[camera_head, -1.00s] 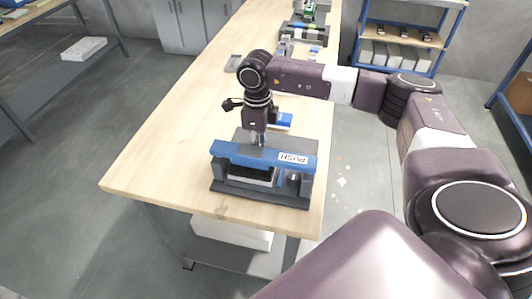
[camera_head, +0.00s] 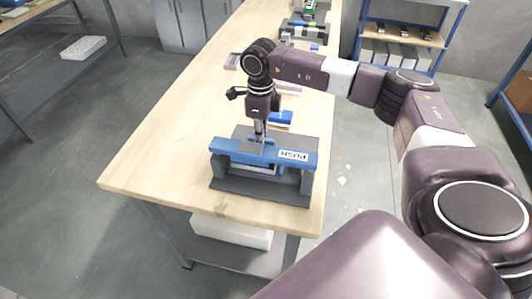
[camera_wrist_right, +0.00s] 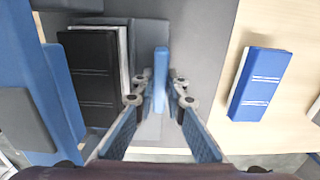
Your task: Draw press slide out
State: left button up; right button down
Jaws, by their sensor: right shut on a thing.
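The press (camera_head: 228,148) stands near the front end of the wooden table, with a dark base and a blue top bar marked PUSH. In the right wrist view its blue side (camera_wrist_right: 62,95) is at the left. A slide holding a black block (camera_wrist_right: 88,70) with a pale edge shows beside it. My right gripper (camera_head: 262,138) reaches down behind the bar. In the wrist view its fingers (camera_wrist_right: 160,98) are shut on an upright blue handle (camera_wrist_right: 161,65). The bar hides much of the slide in the head view. My left gripper is not in view.
A blue box (camera_head: 281,118) with white markings lies on the table (camera_head: 170,150) just behind the press; it also shows in the right wrist view (camera_wrist_right: 260,85). The table is clear to the left. Other fixtures (camera_head: 304,30) stand at the far end.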

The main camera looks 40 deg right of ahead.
jog(key=shift+w+d+b, duration=0.6)
jog(key=shift+w+d, duration=0.7)
jog(key=shift+d, duration=0.2)
jog(key=shift+w+d+b, duration=0.55)
jog(key=shift+w+d, duration=0.7)
jog(key=shift+d, duration=0.25)
jog(key=c, duration=2.1)
grip_release()
jog(key=shift+r, duration=0.1)
notch_tip(320, 180, up, 7)
jog(key=p, duration=0.5)
